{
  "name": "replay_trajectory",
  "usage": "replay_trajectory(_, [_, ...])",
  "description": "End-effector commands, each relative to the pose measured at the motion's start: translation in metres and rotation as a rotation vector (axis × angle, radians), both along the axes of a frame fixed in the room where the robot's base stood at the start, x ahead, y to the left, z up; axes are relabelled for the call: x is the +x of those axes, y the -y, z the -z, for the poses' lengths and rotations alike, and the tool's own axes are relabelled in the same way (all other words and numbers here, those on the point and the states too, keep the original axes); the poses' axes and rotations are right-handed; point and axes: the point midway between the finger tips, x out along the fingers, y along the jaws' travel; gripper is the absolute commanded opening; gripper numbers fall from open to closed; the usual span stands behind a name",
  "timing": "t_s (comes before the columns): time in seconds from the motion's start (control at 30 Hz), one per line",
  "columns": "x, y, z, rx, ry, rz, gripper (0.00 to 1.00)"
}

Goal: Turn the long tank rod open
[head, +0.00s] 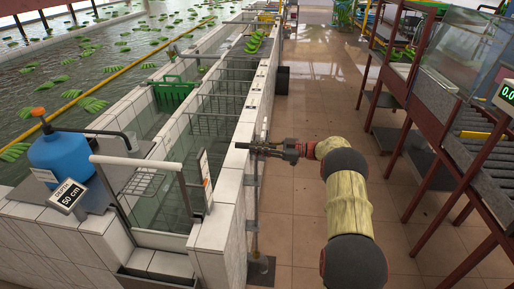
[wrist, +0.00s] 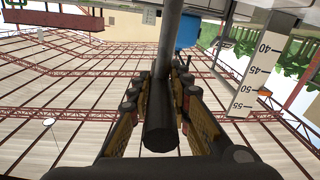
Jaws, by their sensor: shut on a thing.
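The long tank rod (head: 256,205) is a thin grey upright rod on the aisle side of the white tiled tank wall, running down to a dark foot at the floor. My gripper (head: 262,148) reaches it from the right near its upper part. In the wrist view, my gripper (wrist: 163,108) has its fingers on both sides of a dark grey round bar (wrist: 160,125), shut on it. The bar's blunt end points at the camera. Exactly where the bar joins the upright rod is hidden in the head view.
The tiled tank wall (head: 228,215) stands close left of my gripper. A depth gauge plate (wrist: 262,65) is near in the wrist view. A blue container (head: 75,165) and a 50 cm depth sign (head: 68,196) stand left. Rusty-framed conveyor racks (head: 455,170) line the right; the tiled aisle between is clear.

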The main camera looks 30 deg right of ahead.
Motion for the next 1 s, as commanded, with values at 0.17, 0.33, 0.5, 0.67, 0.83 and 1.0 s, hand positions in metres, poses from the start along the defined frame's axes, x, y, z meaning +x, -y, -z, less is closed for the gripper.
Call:
replay_trajectory(0.17, [0.0005,-0.0001,-0.0014,-0.003,0.004,-0.006,0.0])
replay_trajectory(0.33, [0.0005,-0.0003,-0.0017,-0.003,0.005,-0.006,0.0])
replay_trajectory(0.5, [0.0006,-0.0003,-0.0017,-0.003,0.005,-0.006,0.24])
replay_trajectory(0.67, [0.0004,-0.0003,-0.0012,-0.002,0.003,-0.005,0.33])
replay_trajectory(0.83, [0.0003,-0.0003,-0.0008,-0.002,0.003,-0.005,0.38])
replay_trajectory(1.0, [0.0001,0.0,-0.0006,-0.001,0.002,-0.005,0.38])
